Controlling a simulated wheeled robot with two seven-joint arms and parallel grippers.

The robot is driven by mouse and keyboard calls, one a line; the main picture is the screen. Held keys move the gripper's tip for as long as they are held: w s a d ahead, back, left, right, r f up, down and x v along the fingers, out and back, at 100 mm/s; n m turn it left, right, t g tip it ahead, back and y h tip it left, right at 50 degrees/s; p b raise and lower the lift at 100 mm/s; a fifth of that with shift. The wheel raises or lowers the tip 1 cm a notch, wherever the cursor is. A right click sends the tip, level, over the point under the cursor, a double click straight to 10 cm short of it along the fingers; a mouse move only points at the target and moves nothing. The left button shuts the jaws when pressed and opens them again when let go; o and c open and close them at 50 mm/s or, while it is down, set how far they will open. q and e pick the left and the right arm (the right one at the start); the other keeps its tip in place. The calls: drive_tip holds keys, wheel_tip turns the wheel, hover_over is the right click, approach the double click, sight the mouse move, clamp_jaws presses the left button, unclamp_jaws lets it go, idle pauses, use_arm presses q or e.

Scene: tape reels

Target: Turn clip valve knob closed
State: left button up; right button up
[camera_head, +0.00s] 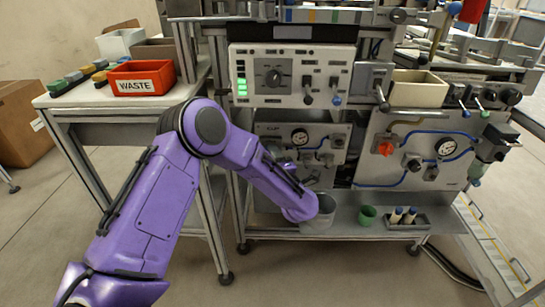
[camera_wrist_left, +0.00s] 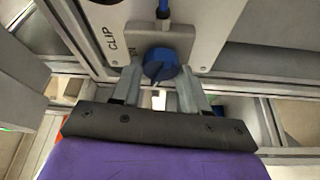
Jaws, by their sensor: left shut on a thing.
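The blue clip valve knob (camera_wrist_left: 161,65) shows in the left wrist view on a grey block beside the word "CLIP". My left gripper (camera_wrist_left: 161,72) is shut on this knob, with one finger on each side of it. In the head view the grey clip panel (camera_head: 270,129) with its round gauge stands in the middle, and my purple left arm reaches down to it from the left. My arm hides the knob and the fingertips there. My right gripper is in neither view.
A control box (camera_head: 290,75) with a black dial sits above the clip panel. A second panel (camera_head: 375,170) with a red knob and gauge stands to the right. A red waste bin (camera_head: 143,78) sits on the left table.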

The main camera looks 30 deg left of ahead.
use_arm(q)
drive_tip(key=shift+n+g+h, duration=0.4)
drive_tip(key=shift+n+h, duration=0.1)
drive_tip(key=shift+n, duration=1.3)
drive_tip(key=o, duration=1.1)
drive_tip(key=shift+r, duration=0.1)
drive_tip(key=shift+c, duration=0.2)
drive_tip(key=p+v, duration=0.1)
drive_tip(key=v, duration=0.9)
drive_tip(key=shift+s+d, duration=0.2)
drive_tip(key=shift+r, duration=0.1)
